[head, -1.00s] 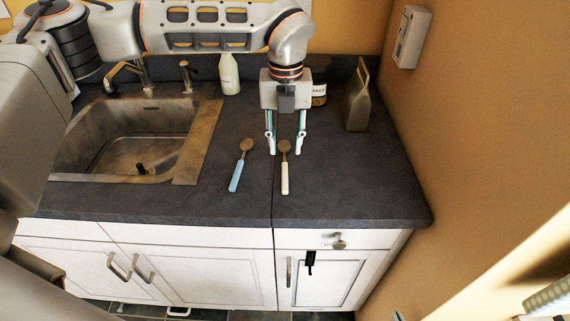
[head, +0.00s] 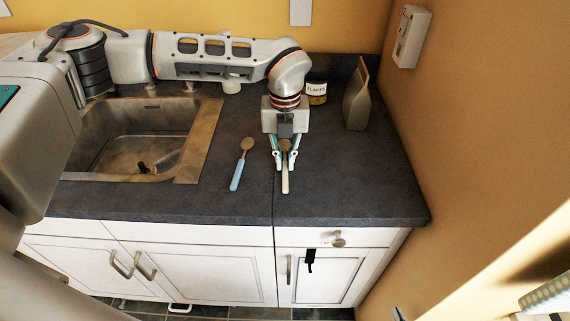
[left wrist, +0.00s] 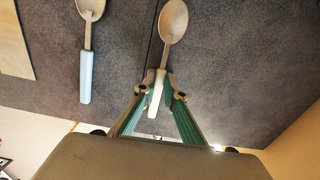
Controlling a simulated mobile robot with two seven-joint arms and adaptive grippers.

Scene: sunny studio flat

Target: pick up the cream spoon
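The cream spoon (head: 285,184) lies on the dark worktop with its brown bowl toward the back and its pale handle toward the front edge. My left gripper (head: 285,167) points down over it, its fingers drawn in on either side of the handle. In the left wrist view the fingertips (left wrist: 159,93) close on the cream handle, just below the bowl of the cream spoon (left wrist: 173,22). The spoon appears still on or very near the worktop. My right gripper is not in view.
A blue-handled spoon (head: 236,176) lies just left of the cream one. A sink (head: 183,150) is further left. A jar (head: 316,91) and a paper bag (head: 357,100) stand at the back right, near the wall. The worktop right of the cream spoon is clear.

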